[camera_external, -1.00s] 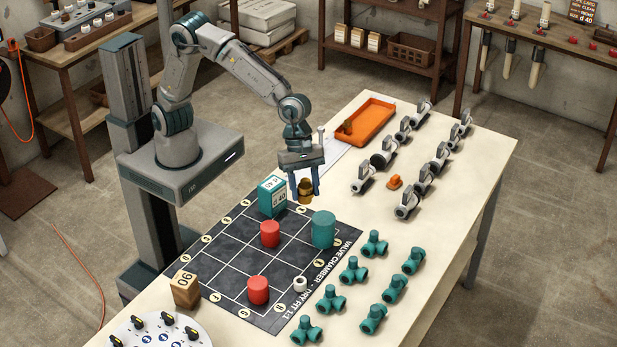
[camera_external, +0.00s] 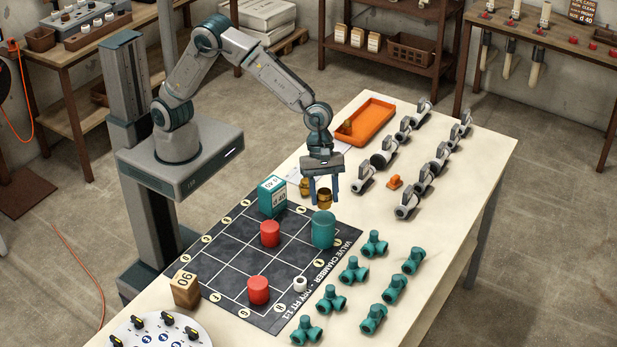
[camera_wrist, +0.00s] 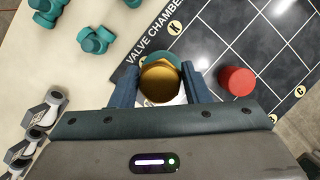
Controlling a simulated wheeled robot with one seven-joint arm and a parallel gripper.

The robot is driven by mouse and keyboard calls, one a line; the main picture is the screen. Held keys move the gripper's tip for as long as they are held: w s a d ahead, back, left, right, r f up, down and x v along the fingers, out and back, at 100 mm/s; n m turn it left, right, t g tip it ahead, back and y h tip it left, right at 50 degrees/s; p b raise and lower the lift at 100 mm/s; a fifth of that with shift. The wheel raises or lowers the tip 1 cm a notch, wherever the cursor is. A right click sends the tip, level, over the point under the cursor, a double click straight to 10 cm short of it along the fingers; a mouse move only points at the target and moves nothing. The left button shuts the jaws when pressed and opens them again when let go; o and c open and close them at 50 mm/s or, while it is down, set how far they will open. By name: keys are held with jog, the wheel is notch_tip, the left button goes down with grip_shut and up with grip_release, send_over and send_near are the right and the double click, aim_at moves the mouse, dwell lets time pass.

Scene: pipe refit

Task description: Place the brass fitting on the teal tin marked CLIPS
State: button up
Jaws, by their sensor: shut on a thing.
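My gripper (camera_external: 324,203) is shut on a brass fitting (camera_external: 325,198), held upright between the two blue fingers. The fitting also shows from above in the wrist view (camera_wrist: 160,82). A teal cylinder (camera_external: 323,231) stands on the dark grid mat just below the held fitting, with a small gap between them in the external view. In the wrist view the teal cylinder (camera_wrist: 172,59) is mostly hidden behind the fitting. I cannot read any CLIPS marking on it. A second brass piece (camera_external: 304,187) sits on the bench just behind and left of my gripper.
A teal box marked d 40 (camera_external: 272,198) stands left of the cylinder. Several teal tees (camera_external: 375,244) and grey valves (camera_external: 384,152) line the right side; an orange tray (camera_external: 372,121) lies behind.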

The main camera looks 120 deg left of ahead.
aim_at(324, 205)
jog(key=shift+f, duration=1.9)
jog(key=shift+f, duration=0.25)
jog(key=o, duration=1)
jog(key=shift+r, duration=0.2)
